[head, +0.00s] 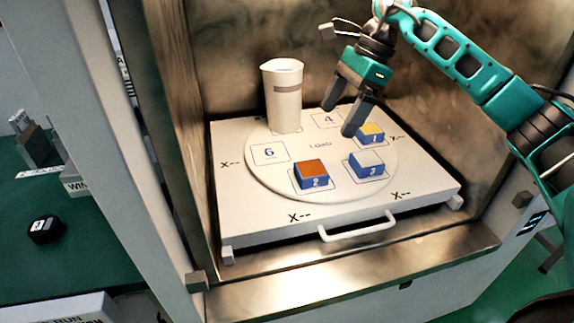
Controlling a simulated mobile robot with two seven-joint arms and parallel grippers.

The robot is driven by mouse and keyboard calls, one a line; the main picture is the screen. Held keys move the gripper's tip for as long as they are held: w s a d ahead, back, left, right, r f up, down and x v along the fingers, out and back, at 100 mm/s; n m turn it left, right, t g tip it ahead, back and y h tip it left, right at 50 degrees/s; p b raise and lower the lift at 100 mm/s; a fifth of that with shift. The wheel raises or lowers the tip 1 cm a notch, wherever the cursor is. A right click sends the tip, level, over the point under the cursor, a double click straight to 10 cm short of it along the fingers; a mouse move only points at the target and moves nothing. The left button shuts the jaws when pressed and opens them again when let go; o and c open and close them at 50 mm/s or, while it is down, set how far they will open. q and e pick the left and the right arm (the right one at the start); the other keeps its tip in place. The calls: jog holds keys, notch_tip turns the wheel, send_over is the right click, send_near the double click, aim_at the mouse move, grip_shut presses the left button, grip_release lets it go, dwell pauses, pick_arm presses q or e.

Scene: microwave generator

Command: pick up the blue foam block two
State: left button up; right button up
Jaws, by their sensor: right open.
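The blue foam block two (311,176) has an orange-brown top and a "2" on its front. It sits at the front left of the round white turntable (262,183) inside the chamber. My right gripper (338,117) points down, open and empty, above the back of the turntable, behind and to the right of block two and apart from it. My left gripper is not in view.
Block three (367,166), with a white top, sits right of block two. Block one (370,133), with a yellow top, stands behind it, near my gripper. A tall white cup (283,97) stands at the back left. A white handle (357,230) is at the tray's front.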

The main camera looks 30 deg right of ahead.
send_near(312, 168)
jog(key=x, duration=0.2)
jog(key=shift+w+f, duration=0.1)
jog(key=shift+f, duration=0.25)
jog(key=shift+b+x, duration=0.3)
jog(key=shift+x, duration=2.85)
jog(key=shift+r, duration=0.1)
jog(key=c, duration=1.1)
